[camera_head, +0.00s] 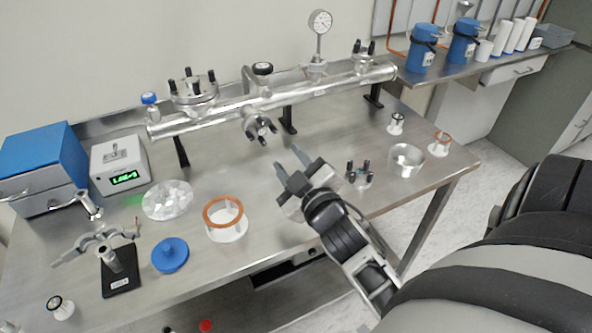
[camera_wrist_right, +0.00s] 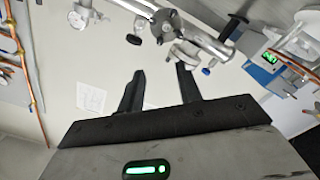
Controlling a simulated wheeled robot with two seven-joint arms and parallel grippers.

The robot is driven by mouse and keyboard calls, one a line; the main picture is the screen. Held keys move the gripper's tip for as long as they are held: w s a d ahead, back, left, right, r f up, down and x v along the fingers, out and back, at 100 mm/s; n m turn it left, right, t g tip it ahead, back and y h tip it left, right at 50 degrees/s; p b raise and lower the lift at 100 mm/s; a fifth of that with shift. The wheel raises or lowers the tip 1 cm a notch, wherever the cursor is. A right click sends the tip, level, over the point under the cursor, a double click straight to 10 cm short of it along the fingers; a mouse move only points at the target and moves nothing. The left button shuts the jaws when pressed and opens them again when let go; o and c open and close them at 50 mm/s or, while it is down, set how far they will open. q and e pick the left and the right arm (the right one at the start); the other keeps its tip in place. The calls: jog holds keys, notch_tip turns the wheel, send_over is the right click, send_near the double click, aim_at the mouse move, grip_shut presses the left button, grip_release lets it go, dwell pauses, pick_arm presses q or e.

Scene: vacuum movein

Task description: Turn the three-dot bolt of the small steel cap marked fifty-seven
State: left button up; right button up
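A small steel cap with several dark-topped bolts (camera_head: 360,173) stands on the bench, right of my right gripper. Another bolted steel fitting (camera_head: 260,128) hangs at the front of the horizontal steel pipe. No number or dot mark is legible, so I cannot tell which is marked fifty-seven. My right gripper (camera_head: 287,160) is over the middle of the bench, its fingers apart and empty, below that front fitting and not visibly touching anything. In the right wrist view the open fingers (camera_wrist_right: 159,80) point toward the pipe and its fittings (camera_wrist_right: 165,26). My left gripper is not in view.
The steel pipe (camera_head: 215,112) with a gauge (camera_head: 320,22) spans the back of the bench.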

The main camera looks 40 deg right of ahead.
jog(key=shift+v, duration=1.2)
